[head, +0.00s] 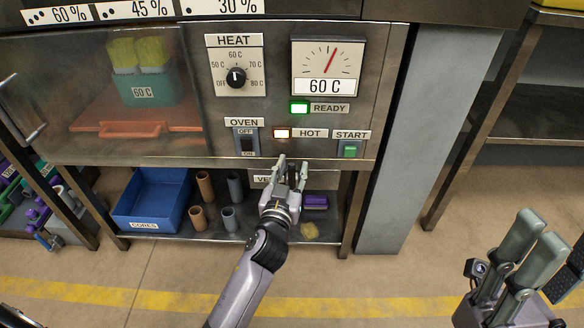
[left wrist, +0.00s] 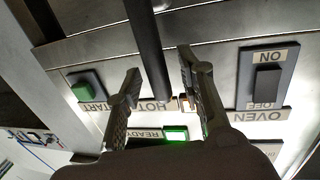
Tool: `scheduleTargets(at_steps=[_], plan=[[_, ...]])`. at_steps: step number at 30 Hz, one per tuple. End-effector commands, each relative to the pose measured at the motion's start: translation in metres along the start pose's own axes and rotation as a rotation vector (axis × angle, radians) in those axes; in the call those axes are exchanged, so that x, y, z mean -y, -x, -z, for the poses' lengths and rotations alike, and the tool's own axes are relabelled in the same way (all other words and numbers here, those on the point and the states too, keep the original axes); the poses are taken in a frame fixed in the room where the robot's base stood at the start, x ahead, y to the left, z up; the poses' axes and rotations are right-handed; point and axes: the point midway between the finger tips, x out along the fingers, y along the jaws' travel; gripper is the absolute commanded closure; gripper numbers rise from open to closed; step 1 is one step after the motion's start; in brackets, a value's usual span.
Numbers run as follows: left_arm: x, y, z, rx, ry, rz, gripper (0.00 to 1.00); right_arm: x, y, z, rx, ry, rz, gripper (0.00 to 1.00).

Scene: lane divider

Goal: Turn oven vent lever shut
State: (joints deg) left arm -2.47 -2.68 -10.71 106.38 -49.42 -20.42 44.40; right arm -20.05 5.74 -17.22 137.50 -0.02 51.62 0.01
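The oven's front panel (head: 275,100) fills the upper middle of the head view. A label starting "VE" (head: 264,179) is below the panel, partly hidden by my left gripper (head: 292,164). No lever shows clearly in the head view. In the left wrist view, which is upside down, a dark bar (left wrist: 149,48), possibly the vent lever, runs between the two fingers of the left gripper (left wrist: 158,68). The fingers are apart, one on each side of it; I cannot tell if they touch it. My right gripper (head: 538,232) is open and empty at the lower right.
The oven switch (head: 246,143) and green start button (head: 350,150) flank the left gripper above. The shelf below holds a blue cores bin (head: 150,225), several brown and grey tubes and a purple block (head: 315,201). A grey post (head: 415,140) stands right.

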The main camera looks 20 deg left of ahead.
Motion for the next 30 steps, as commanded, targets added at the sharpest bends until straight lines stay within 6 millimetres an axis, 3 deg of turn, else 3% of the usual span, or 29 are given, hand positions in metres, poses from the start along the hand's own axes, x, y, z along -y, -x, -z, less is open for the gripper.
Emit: scheduleTargets(at_steps=[15, 30], plan=[[0.0001, -0.0001, 0.0, 0.0, 0.0, 0.0, 0.99, 0.0001, 0.0, -0.0002, 0.001, 0.0, 0.0, 0.6], [0.0001, -0.0002, 0.0002, -0.001, 0.0, 0.0, 1.0, -0.0001, 0.0, -0.0002, 0.001, 0.0, 0.0, 0.6]])
